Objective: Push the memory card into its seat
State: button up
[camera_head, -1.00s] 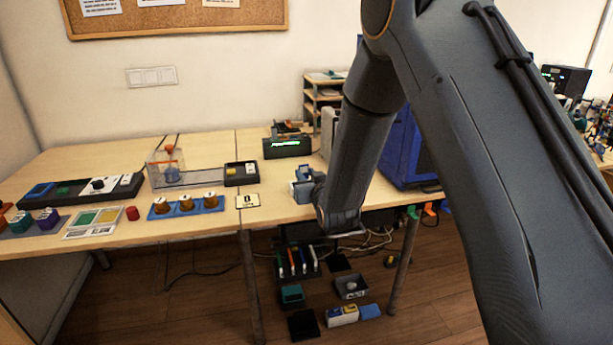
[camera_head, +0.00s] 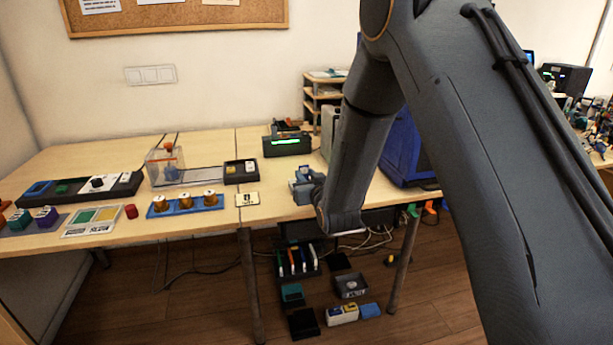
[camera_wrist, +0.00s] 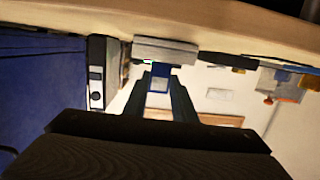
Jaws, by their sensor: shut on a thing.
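My gripper (camera_wrist: 161,97) is shut on a small blue piece with a pale face, which appears to be the memory card (camera_wrist: 159,84). In the wrist view the card's far end meets or nearly meets a grey block (camera_wrist: 165,50) at the table edge, which may hold the seat. I cannot tell whether the card is inside it. The seat opening is hidden.
A black device with a green-lit display (camera_head: 287,144) stands behind my gripper. A blue case (camera_head: 405,150) stands close on the right. A blue strip with several copper-coloured knobs (camera_head: 185,205) and a small label plate (camera_head: 248,199) lie to the left.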

jog(key=shift+f+b, duration=0.55)
jog(key=shift+f, duration=0.4)
jog(key=o, duration=1.2)
jog(key=shift+c, duration=0.2)
jog(key=shift+s+f, duration=0.1)
jog(key=shift+s, duration=0.05)
jog(key=v, duration=0.7)
jog(key=shift+s+d, duration=0.15)
jog(key=shift+s, duration=0.1)
jog(key=shift+r, duration=0.25)
